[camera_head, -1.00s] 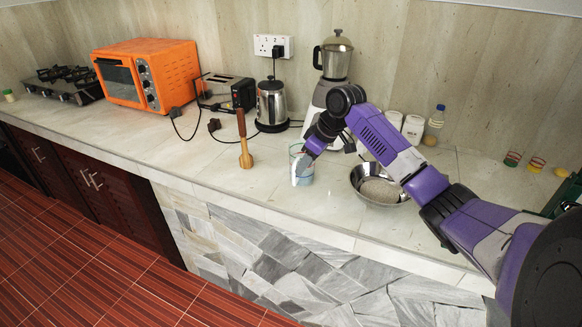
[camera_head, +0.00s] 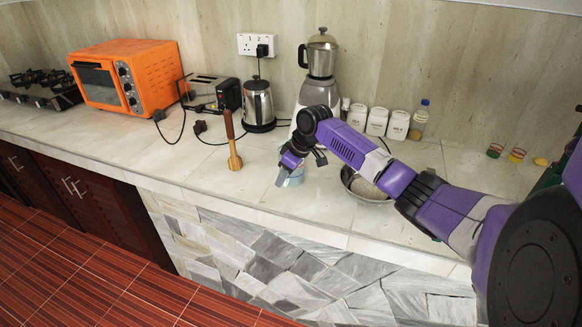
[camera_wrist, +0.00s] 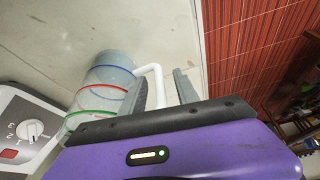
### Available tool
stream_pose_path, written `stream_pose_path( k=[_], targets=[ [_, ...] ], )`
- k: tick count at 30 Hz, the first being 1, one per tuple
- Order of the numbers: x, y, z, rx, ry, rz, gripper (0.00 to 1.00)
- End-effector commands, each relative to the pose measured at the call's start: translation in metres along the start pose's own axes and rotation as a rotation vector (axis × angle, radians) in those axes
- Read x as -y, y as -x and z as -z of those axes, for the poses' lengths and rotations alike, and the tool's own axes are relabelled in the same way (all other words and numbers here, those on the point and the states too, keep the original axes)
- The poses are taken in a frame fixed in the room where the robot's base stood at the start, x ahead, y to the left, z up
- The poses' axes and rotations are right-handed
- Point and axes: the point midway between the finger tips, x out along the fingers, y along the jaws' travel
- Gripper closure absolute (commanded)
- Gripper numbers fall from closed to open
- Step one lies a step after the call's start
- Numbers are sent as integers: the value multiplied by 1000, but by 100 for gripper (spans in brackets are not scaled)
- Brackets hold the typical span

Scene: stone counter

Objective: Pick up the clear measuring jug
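The clear measuring jug (camera_wrist: 105,78) has blue, red and green rings and a white handle. It fills the left of the wrist view, seen from close by. In the head view the jug (camera_head: 296,177) stands on the counter, mostly hidden behind my gripper (camera_head: 284,172). In the wrist view my gripper (camera_wrist: 163,90) is open. Its two grey fingers are apart, with the white handle (camera_wrist: 153,75) showing between them and one finger close to the jug's wall. I cannot tell whether either finger touches it.
A metal bowl (camera_head: 366,192) sits just right of the jug, behind my arm. A blender (camera_head: 318,90) stands behind, and a wooden pestle (camera_head: 233,150) stands to the left. The counter's front edge (camera_head: 290,222) is close. A kettle (camera_head: 258,105) is further back.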

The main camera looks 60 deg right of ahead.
Motion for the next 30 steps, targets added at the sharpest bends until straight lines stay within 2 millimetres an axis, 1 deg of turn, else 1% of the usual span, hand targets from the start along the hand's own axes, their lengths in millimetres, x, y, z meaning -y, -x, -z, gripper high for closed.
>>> stream_pose_path(
  k=[6, 8, 9, 12, 30],
  targets=[
    [0, -1, 0, -1, 0, 0, 63],
    [0, -1, 0, -1, 0, 0, 75],
    [0, -1, 0, -1, 0, 0, 83],
    [0, -1, 0, -1, 0, -1, 100],
    [0, 0, 0, -1, 0, -1, 100]
  ],
)
